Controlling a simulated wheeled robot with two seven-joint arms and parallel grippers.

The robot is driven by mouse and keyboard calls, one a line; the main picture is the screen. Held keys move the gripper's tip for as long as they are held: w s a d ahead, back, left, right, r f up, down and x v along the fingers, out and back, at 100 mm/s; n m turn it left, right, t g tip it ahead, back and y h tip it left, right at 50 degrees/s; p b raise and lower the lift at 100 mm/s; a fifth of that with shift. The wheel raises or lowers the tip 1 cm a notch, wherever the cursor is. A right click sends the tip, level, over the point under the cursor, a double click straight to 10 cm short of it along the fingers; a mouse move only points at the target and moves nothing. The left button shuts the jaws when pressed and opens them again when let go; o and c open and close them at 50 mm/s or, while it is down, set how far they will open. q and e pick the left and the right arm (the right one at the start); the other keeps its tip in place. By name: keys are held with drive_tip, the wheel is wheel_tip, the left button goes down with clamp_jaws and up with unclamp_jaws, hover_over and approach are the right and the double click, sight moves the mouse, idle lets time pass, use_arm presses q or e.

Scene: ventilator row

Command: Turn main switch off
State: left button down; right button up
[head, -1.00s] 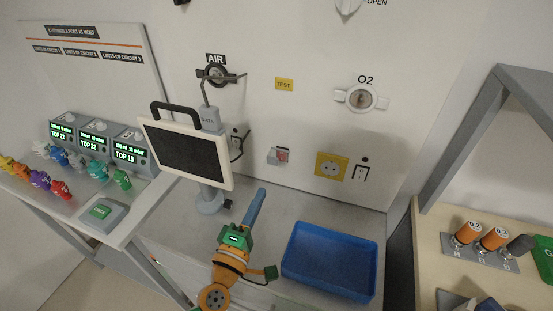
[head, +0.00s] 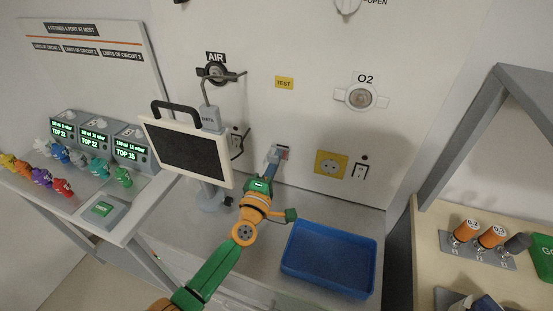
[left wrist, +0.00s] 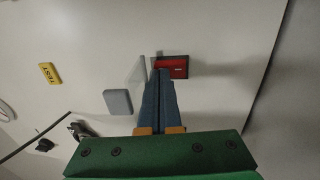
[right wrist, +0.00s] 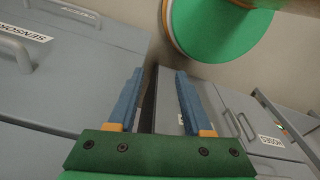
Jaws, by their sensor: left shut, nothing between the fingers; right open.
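A small red switch (head: 284,154) in a dark frame sits on the white wall between the screen and the yellow socket. It also shows in the left wrist view (left wrist: 175,67), with a clear flap (left wrist: 137,72) standing out beside it. My left gripper (head: 274,153) is shut and empty, its blue fingertips at the left edge of the red switch and beside the flap. I cannot tell whether they touch either. The fingers partly hide the switch. My right gripper (right wrist: 158,82) is open and empty in its own wrist view, in front of grey drawers, and is out of the head view.
A screen on a stand (head: 188,150) is left of my left arm. A blue tray (head: 330,262) lies on the bench to the right. The yellow socket (head: 330,164) and a rocker switch (head: 361,170) are right of the red switch. Grey drawers (right wrist: 75,65) have protruding handles.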

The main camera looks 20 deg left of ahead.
use_arm(q)
drive_tip(key=s, duration=0.6)
drive_tip(key=shift+s+f, duration=0.3)
drive_tip(key=shift+s, duration=0.1)
drive_tip(key=shift+a, duration=0.1)
